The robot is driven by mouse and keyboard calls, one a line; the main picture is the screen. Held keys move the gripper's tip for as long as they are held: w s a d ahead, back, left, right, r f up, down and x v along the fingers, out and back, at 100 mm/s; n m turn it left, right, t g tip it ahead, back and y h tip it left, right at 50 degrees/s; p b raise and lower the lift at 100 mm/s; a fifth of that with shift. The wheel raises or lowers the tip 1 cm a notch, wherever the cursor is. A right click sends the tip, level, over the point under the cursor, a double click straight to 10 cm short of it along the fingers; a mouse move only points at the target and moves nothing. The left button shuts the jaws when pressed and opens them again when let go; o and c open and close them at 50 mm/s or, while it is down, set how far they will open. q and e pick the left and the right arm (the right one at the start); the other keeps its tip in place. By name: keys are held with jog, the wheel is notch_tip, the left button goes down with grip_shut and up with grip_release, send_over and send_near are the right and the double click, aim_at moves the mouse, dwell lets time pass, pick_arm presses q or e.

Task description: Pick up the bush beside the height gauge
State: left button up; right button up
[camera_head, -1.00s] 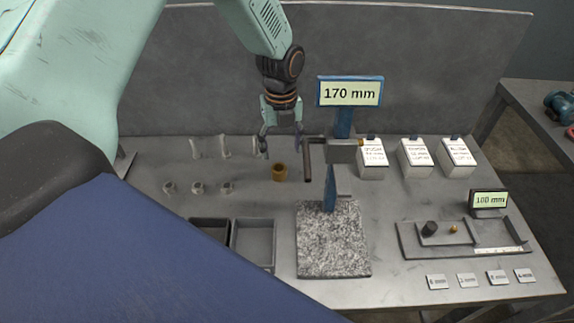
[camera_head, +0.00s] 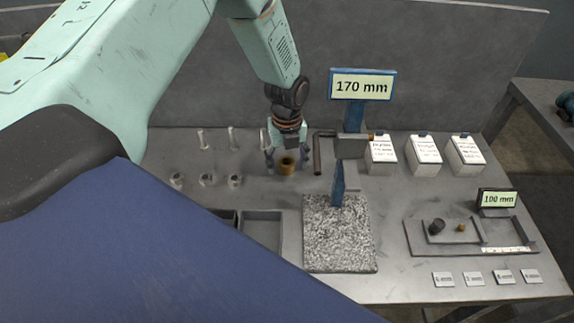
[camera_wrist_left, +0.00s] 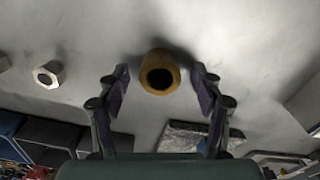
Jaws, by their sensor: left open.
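The bush (camera_head: 287,167) is a short brass-coloured hollow cylinder standing upright on the bench, left of the height gauge (camera_head: 352,146). The gauge has a blue column, a 170 mm display and a speckled stone base (camera_head: 338,240). My left gripper (camera_head: 287,160) is open, pointing down just above and around the bush. In the left wrist view the bush (camera_wrist_left: 159,83) lies between the two open fingers (camera_wrist_left: 160,88), near their tips, with its dark bore facing the camera. My right gripper is not in view.
Several nuts (camera_head: 207,180) and bolts stand left of the bush. The gauge's dark arm (camera_head: 317,155) is close on the right. White boxes (camera_head: 424,155) stand further right. Open trays (camera_head: 262,232) and a 100 mm fixture (camera_head: 470,240) lie nearer the front.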

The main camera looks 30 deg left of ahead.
pick_arm(q)
jog(key=shift+w+a+f, duration=0.1)
jog(key=shift+a+f, duration=0.05)
jog(key=shift+a, duration=0.05)
jog(key=c, duration=0.6)
jog(key=shift+d, duration=0.2)
jog(key=c, duration=0.5)
jog(key=shift+a, duration=0.15)
jog(key=shift+c, duration=1.4)
